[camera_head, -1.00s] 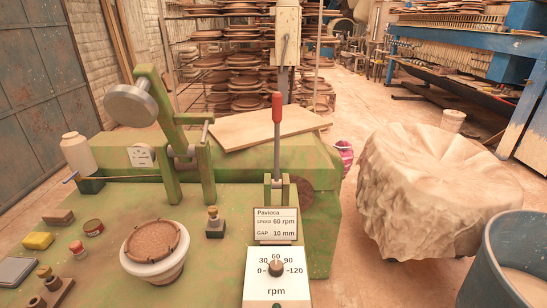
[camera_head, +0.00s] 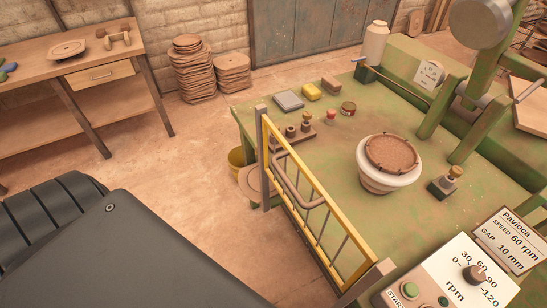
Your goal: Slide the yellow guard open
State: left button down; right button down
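The yellow guard (camera_head: 320,191) is a rectangular frame with thin upright bars. It stands along the near left edge of the green machine table (camera_head: 330,147), between a brown post (camera_head: 263,160) at its far end and another post (camera_head: 370,281) at its near end. A bent grey-brown handle (camera_head: 283,182) sits on it toward the far end. The guard spans the gap between the posts. Neither of my grippers is in view.
On the table are a white pot with a brown round top (camera_head: 390,160), small stamps, a yellow block (camera_head: 312,91) and a control panel (camera_head: 455,278). A yellow bucket (camera_head: 236,160) stands beyond the guard. A wooden workbench (camera_head: 75,60) stands at far left; open floor lies between.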

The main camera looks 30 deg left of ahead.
aim_at(372, 259)
jog(key=u, duration=0.05)
jog(key=k, duration=1.35)
jog(key=z, duration=0.8)
jog(key=i, duration=0.7)
jog(key=u, duration=0.35)
